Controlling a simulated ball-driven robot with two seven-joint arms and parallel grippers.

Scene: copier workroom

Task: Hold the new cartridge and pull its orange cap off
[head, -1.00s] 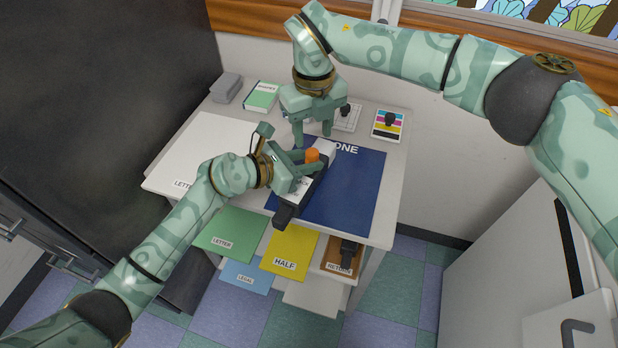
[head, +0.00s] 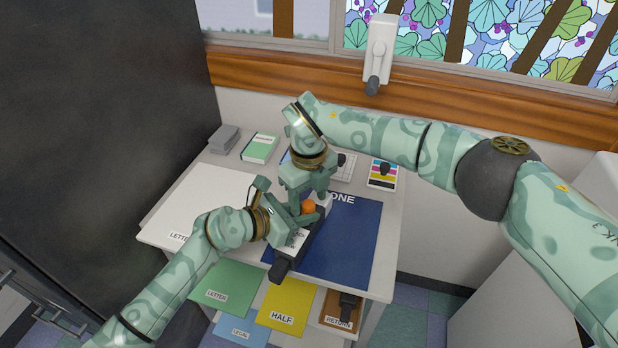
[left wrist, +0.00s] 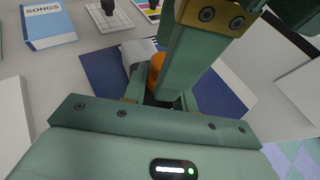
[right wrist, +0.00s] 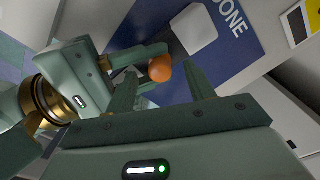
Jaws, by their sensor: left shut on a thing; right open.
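The new cartridge (head: 281,268), dark with a pale far end and a white label, lies over the blue DONE mat (head: 352,240). Its orange cap (head: 308,207) stands up near the far end. My left gripper (head: 308,222) is shut on the cartridge just on the near side of the cap. My right gripper (head: 309,203) is above from behind, open. In the right wrist view the cap (right wrist: 160,69) shows between its two spread fingers, with visible gaps. In the left wrist view a right finger partly hides the cap (left wrist: 155,68).
Paper trays labelled LETTER (head: 226,287), HALF (head: 284,305) and RETURN (head: 340,309) sit below the table's front edge. The mat's right part is clear.

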